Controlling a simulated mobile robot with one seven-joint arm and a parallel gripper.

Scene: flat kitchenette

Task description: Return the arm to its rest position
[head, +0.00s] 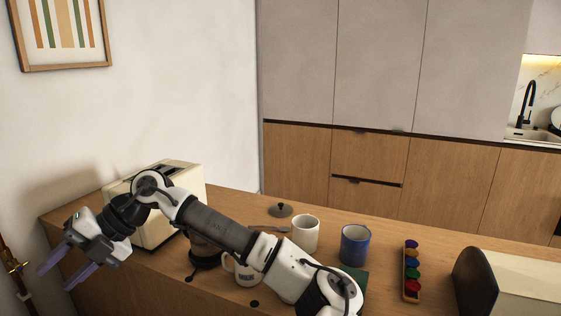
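My gripper (52,281) is at the lower left of the head view, at the end of my outstretched arm. Its two purple-grey fingers point down and left and stand apart, with nothing visible between them. It is in front of and left of the cream toaster (180,188), near the left end of the wooden counter (340,214). My forearm crosses in front of the toaster and partly covers a white mug (242,272) and a dark-based item (205,258).
A white mug (305,234), a blue mug (355,246), a dark lid (280,209) and a rack of coloured pods (411,272) stand on the counter. A cream box with a dark end (476,281) is at the right. A wall rises behind the toaster.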

